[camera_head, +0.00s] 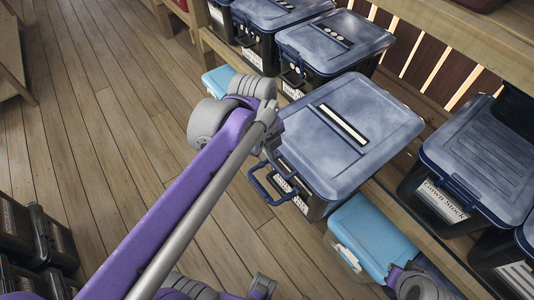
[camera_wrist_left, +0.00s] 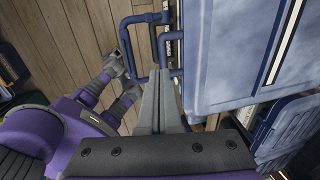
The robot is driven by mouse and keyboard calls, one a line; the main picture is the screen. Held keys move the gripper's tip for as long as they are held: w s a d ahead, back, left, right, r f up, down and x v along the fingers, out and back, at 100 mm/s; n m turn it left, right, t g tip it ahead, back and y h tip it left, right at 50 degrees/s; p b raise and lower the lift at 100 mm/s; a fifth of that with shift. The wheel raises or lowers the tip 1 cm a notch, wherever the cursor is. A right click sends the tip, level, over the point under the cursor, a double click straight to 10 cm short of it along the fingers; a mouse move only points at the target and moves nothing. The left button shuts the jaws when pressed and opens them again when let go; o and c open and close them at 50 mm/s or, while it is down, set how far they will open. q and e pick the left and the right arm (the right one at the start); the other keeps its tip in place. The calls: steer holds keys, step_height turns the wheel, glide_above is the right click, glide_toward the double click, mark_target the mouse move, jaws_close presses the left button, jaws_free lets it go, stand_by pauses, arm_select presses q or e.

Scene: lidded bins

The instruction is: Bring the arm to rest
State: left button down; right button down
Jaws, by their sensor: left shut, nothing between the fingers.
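My left arm reaches in from the lower left of the head view. Its gripper (camera_head: 276,160) is at the near left side of a large bin with a closed blue-grey lid (camera_head: 350,130), close to the bin's blue handle (camera_head: 270,188). In the left wrist view the two grey fingers (camera_wrist_left: 159,80) are pressed together with nothing between them. The blue handle bars (camera_wrist_left: 168,48) are just beyond the fingertips, and I cannot tell whether they touch. The lid (camera_wrist_left: 235,50) fills the right of that view. My right gripper does not show clearly in either view.
Other lidded bins (camera_head: 335,40) stand behind, and a dark bin (camera_head: 480,155) stands to the right on a wooden shelf. A light-blue box (camera_head: 370,238) lies in front of the large bin. Black crates (camera_head: 45,240) stand at the lower left. The plank floor (camera_head: 100,110) at left is clear.

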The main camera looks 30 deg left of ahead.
arm_select(q)
step_height(320, 180, up, 8)
steer(key=s, duration=0.1)
steer(key=shift+f, duration=0.15)
